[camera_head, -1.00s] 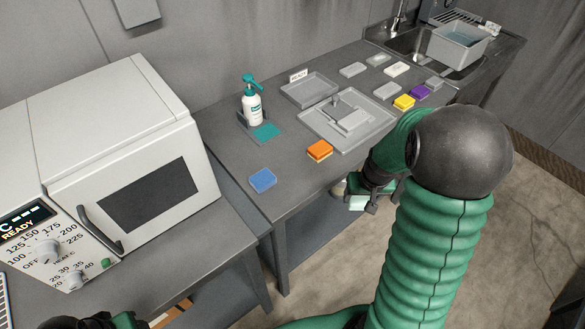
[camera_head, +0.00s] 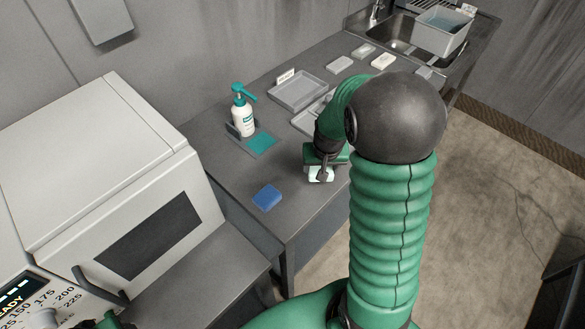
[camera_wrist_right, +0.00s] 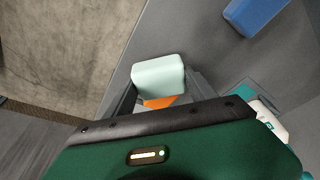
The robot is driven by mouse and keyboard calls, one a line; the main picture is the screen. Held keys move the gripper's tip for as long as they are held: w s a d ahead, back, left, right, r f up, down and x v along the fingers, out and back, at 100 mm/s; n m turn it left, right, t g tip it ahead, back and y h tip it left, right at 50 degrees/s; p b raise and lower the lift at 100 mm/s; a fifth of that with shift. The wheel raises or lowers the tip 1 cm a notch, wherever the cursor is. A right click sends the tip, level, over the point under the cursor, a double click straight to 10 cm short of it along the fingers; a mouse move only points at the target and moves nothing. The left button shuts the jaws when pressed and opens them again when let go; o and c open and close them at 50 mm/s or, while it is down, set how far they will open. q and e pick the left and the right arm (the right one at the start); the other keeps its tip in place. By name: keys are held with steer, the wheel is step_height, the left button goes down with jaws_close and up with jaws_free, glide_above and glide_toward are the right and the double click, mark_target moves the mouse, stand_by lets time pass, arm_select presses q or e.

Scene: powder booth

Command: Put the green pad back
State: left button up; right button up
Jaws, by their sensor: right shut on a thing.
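My right gripper (camera_head: 322,175) is shut on a pale mint-green pad (camera_head: 319,174), held over the front edge area of the grey bench. In the right wrist view the pad (camera_wrist_right: 158,76) sits between the fingers, its pale face toward the camera. A flat teal square (camera_head: 263,142) lies on the bench in front of the pump bottle (camera_head: 243,117). A blue pad (camera_head: 267,197) lies on the bench to the left of my right gripper. My left gripper is not in view; only a bit of green arm shows at the bottom left.
A grey tray (camera_head: 298,93) with a small sign stands at the back. A second tray (camera_head: 305,122) is partly hidden by my right arm. An orange pad (camera_wrist_right: 160,102) shows behind the held pad. A white oven (camera_head: 100,175) stands at left, a sink (camera_head: 400,35) beyond.

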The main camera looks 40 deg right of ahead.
steer(key=p, duration=0.1)
glide_above(293, 177)
steer(key=shift+s+a+f, duration=0.3)
steer(key=shift+s+f, duration=0.05)
steer(key=shift+f, duration=0.15)
steer(key=shift+w+f, duration=0.15)
steer(key=shift+f, duration=0.15)
steer(key=f, duration=0.3)
steer(key=shift+s+d, duration=0.2)
steer(key=shift+w+a, duration=0.1)
steer(key=shift+a, duration=0.1)
steer(key=o, duration=1.3)
steer(key=shift+a, duration=0.1)
steer(key=shift+d, duration=0.2)
